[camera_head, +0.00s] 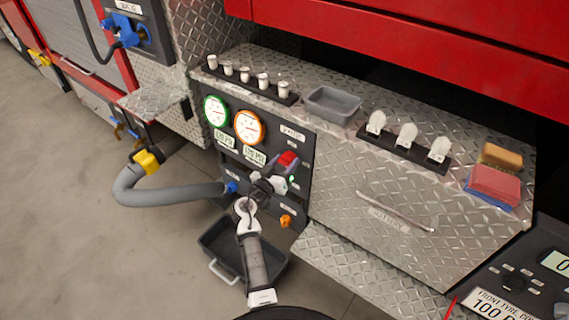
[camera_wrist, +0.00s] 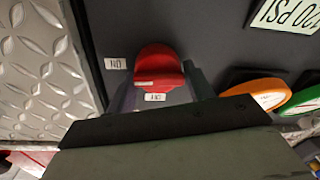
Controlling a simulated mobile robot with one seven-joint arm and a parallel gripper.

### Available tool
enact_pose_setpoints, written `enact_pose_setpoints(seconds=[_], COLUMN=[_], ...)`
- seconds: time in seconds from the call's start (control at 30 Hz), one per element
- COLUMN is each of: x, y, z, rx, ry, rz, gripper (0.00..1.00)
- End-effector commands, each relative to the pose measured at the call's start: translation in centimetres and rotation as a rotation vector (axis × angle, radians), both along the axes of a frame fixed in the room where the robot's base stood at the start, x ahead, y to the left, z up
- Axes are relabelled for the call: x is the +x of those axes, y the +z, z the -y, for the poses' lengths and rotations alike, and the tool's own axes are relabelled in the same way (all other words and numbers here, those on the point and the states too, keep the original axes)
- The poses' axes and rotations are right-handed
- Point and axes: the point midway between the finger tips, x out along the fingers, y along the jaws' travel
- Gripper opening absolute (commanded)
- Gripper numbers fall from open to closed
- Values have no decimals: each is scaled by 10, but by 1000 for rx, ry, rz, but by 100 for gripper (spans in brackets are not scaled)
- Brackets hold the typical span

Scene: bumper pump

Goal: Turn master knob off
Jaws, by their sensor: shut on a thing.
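In the wrist view, which is turned upside down, the red knob (camera_wrist: 158,70) sits between the two fingers of my gripper (camera_wrist: 162,88), one on each side. My gripper (camera_head: 283,176) is shut on the knob. Small white labels (camera_wrist: 116,63) lie beside and at the knob; their print is small and hard to read. In the head view my wrist hides part of the panel below the knob.
A green gauge (camera_head: 215,111) and an orange gauge (camera_head: 249,126) are left of the knob. A grey hose (camera_head: 160,197) joins the panel at lower left. A dark bin (camera_head: 215,240) stands below. A diamond-plate drawer (camera_head: 375,205) is on the right.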

Motion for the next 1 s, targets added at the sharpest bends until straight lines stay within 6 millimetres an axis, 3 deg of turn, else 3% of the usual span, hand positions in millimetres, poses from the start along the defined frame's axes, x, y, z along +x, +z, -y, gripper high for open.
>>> enact_pose_setpoints(seconds=[0.27, 1.0], x=[0, 2], y=[0, 2], z=[3, 2], rx=[-129, -691], ry=[-10, -12], rz=[-93, -504], gripper=[30, 29])
